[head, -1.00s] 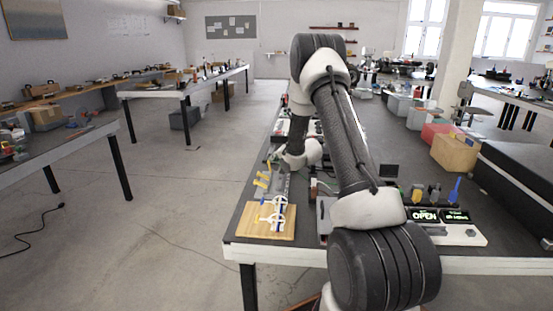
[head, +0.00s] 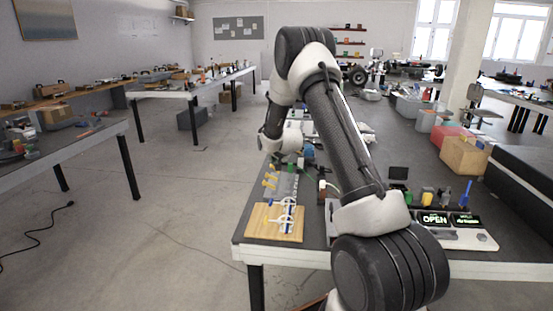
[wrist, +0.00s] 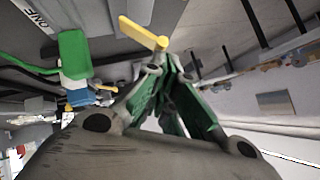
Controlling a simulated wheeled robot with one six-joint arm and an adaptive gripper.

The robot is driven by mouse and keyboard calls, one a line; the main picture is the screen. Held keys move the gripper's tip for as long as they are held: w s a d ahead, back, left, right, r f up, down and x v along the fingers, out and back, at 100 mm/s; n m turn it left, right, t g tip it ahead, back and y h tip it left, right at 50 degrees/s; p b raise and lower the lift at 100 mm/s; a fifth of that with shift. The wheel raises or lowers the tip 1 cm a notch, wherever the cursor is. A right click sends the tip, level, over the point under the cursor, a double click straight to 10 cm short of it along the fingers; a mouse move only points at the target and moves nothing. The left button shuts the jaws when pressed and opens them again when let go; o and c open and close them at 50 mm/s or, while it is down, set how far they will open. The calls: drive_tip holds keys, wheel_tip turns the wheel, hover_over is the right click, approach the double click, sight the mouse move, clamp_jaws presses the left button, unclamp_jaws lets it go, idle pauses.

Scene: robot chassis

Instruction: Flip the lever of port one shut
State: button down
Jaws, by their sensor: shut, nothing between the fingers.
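In the wrist view a yellow lever (wrist: 140,33) with a flat handle lies just beyond my gripper (wrist: 167,70). My gripper is shut and empty, its fingertips close to the lever's rounded end; I cannot tell whether they touch. A label reading "ONE" (wrist: 40,20) shows at the upper left. The display (head: 434,218) at the right reads "OPEN".
A green block (wrist: 75,55) with a green cable is left of the lever in the wrist view. Grey bins and a cardboard box (head: 464,155) stand at the right.

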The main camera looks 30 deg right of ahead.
drive_tip(key=shift+w+a+f, duration=0.2)
drive_tip(key=shift+w+a, duration=0.15)
drive_tip(key=shift+a, duration=0.15)
drive_tip(key=shift+s+d, duration=0.15)
drive_tip(key=shift+s+d+f, duration=0.3)
drive_tip(key=shift+d, duration=0.2)
drive_tip(key=shift+r, duration=0.55)
wheel_tip(320, 180, up, 3)
drive_tip(key=shift+r, duration=0.15)
drive_tip(key=s+a+r, duration=0.3)
drive_tip(key=s+r, duration=0.3)
drive_tip(key=shift+a+r, duration=0.3)
drive_tip(key=shift+r, duration=0.05)
drive_tip(key=shift+s, duration=0.1)
